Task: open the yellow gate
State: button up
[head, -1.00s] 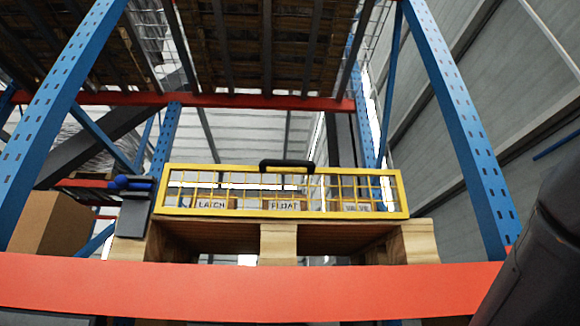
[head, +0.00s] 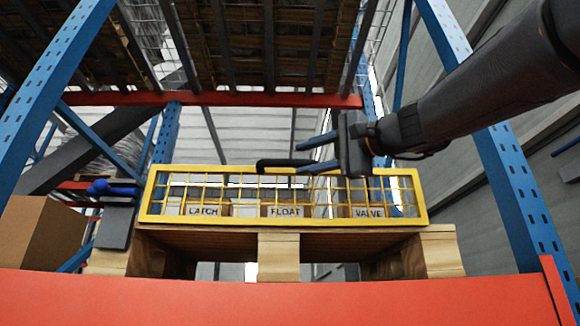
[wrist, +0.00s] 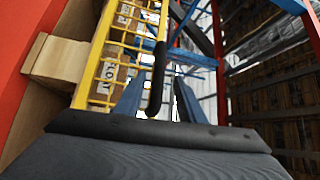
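The yellow gate (head: 283,222) is a wire-mesh panel standing upright and closed at the front of the wooden pallet. A black bar handle (head: 275,163) is on its top rail; it also shows in the wrist view (wrist: 158,75). Behind the mesh are boxes labelled LATCH (head: 203,210), FLOAT (head: 285,211) and VALVE (head: 368,211). My gripper (head: 300,157) comes in from the right with its blue fingers apart, at the handle's right end. In the wrist view the handle appears between the open fingers; whether either finger touches it I cannot tell.
A grey block with a blue piece on top (head: 115,190) stands just left of the gate. The pallet (head: 278,258) rests behind a red-orange beam (head: 270,300). Blue rack posts (head: 490,160) flank both sides, and a cardboard box (head: 40,232) is at the left.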

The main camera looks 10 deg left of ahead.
aim_at(291, 161)
jog(key=p+x, duration=0.2)
jog(key=x, duration=0.3)
jog(key=shift+r+p, duration=0.1)
jog(key=shift+p, duration=0.25)
jog(key=shift+w+a, duration=0.4)
jog(key=shift+a, duration=0.15)
jog(key=shift+c, duration=0.5)
grip_shut()
